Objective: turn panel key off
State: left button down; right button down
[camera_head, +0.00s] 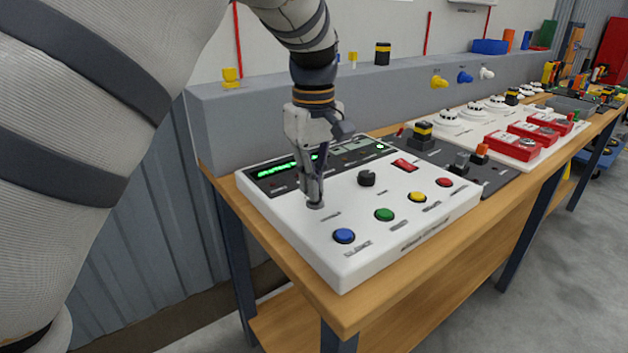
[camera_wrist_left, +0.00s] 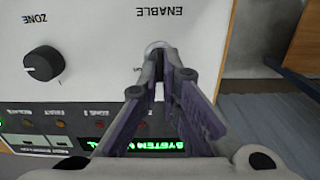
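The white control panel (camera_head: 290,218) lies on the wooden bench, with a lit green display and several coloured buttons. My left gripper (camera_head: 315,203) points down onto the panel's left part, at the key switch. In the left wrist view the silver round collar of the panel key (camera_wrist_left: 158,46) shows just past the fingertips, below the upside-down ENABLE label. The left fingers (camera_wrist_left: 160,62) are close together around the key, which they mostly hide. I cannot read the key's angle. My right gripper is in neither view.
A black ZONE knob (camera_head: 366,178) stands beside the gripper; it also shows in the left wrist view (camera_wrist_left: 44,64). A blue button (camera_head: 344,236) and green button (camera_head: 384,215) are nearer the front edge. A grey ledge (camera_head: 240,120) rises behind the panel.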

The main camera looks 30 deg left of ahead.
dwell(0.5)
pick_arm(q)
jog(key=c, duration=1.8)
grip_release()
notch_tip(320, 180, up, 12)
